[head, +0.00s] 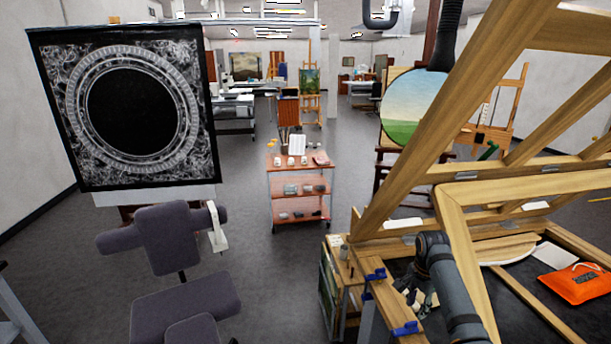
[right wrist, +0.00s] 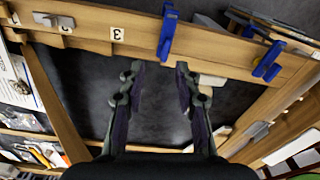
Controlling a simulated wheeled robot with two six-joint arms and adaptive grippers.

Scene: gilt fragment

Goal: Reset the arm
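My right arm comes in from the bottom right of the head view, in front of the large wooden frame (head: 455,220). My right gripper (head: 420,298) points down beside a wooden rail, partly hidden by the wrist. In the right wrist view its two fingers (right wrist: 158,72) stand apart, with only dark surface between the tips. The fingertips lie near a wooden rail (right wrist: 100,30) marked with a 3. My left gripper and left arm do not show in the head view.
Blue clamps (head: 405,328) sit on the rail close to my right gripper. An orange pouch (head: 574,283) lies on the dark table at right. A grey chair (head: 178,265), a framed dark picture (head: 60,110) and a shelf trolley (head: 297,182) stand ahead. Floor between chair and trolley is free.

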